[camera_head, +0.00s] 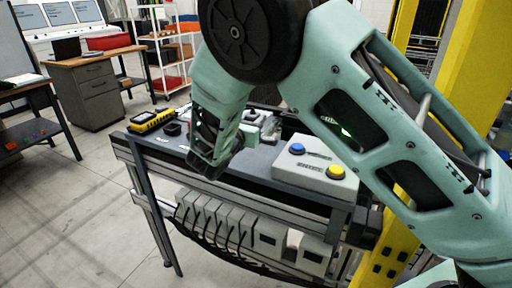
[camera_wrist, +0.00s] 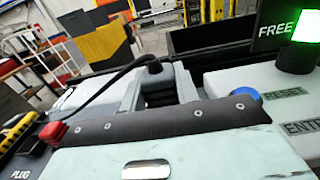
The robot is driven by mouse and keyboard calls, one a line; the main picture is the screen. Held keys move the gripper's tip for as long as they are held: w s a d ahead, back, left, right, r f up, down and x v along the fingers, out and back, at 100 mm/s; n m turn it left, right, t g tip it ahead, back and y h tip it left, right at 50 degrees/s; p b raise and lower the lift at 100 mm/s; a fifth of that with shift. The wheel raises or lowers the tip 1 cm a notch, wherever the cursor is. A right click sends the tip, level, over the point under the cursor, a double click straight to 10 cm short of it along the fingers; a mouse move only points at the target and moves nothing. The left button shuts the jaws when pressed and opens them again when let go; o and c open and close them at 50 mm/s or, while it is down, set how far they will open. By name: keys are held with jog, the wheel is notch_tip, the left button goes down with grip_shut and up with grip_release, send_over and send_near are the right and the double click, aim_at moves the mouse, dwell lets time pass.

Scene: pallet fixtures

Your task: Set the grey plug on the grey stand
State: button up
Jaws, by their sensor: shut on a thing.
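In the wrist view, my gripper (camera_wrist: 157,94) is shut on what looks like the grey plug (camera_wrist: 166,74). A black collar tops the plug, and a black cable runs from it down to the left. My gripper's own body covers the lower part of this view and hides the plug's underside. In the head view, my wrist hangs over the workbench and hides the fingertips and the plug. I cannot make out the grey stand for certain in either view, nor whether the plug touches anything below.
A grey box (camera_head: 315,170) with blue and yellow buttons stands on the workbench (camera_head: 262,184), right of my wrist. A yellow handheld device (camera_head: 151,121) lies at its left end. A green lamp (camera_wrist: 298,48) glows by a "FREE" sign. A yellow post (camera_head: 462,70) rises at right.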

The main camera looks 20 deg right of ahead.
jog(key=shift+f+p, duration=0.8)
jog(key=shift+f, duration=3.1)
jog(key=shift+f, duration=0.2)
jog(key=o, duration=1)
